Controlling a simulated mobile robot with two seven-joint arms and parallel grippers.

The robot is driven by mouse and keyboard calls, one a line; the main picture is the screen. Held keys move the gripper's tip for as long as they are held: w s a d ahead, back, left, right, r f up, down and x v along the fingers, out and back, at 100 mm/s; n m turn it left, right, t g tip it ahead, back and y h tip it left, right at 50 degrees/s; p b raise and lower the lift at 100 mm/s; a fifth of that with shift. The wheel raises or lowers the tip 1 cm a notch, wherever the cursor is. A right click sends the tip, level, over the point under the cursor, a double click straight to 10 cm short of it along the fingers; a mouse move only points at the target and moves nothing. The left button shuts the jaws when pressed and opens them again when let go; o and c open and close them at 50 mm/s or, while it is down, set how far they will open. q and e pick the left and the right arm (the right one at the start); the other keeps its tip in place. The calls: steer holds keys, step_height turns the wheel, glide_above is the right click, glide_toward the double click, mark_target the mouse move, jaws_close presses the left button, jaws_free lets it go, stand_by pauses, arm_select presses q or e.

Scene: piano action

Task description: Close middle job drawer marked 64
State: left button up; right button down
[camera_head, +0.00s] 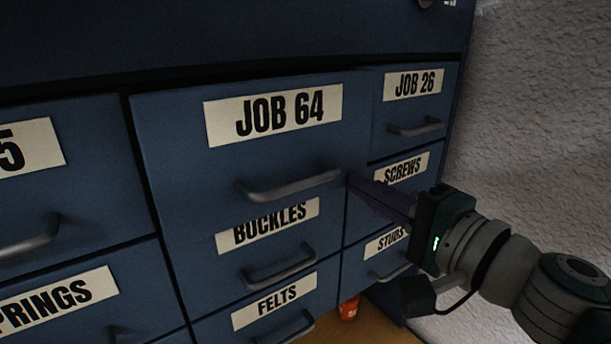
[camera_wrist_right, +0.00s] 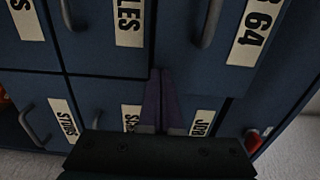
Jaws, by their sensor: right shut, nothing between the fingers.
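The blue drawer marked JOB 64 (camera_head: 180,165) is in the middle of the cabinet in the head view. Its front stands out a little from its neighbours, and its lower edge covers the top of the BUCKLES label. Its grey bar handle (camera_head: 290,187) is free. The drawer also shows at the upper right of the right wrist view (camera_wrist_right: 230,75). My right gripper (camera_head: 352,181) is shut and empty. Its purple fingertips (camera_wrist_right: 161,73) are at the drawer's lower right edge, by the handle's right end; I cannot tell whether they touch. My left gripper is not in view.
BUCKLES (camera_head: 225,262) and FELTS drawers are below. A rough pale wall (camera_head: 540,120) stands right of the cabinet. A small orange object (camera_head: 348,309) is low beside the drawers.

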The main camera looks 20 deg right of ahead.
mark_target(344, 178)
steer(key=shift+w, duration=0.1)
steer(key=b+x, duration=0.2)
steer(key=x, duration=0.1)
steer(key=shift+w+a+f+b, duration=0.15)
steer(key=shift+w+b, duration=0.15)
steer(key=shift+w, duration=0.25)
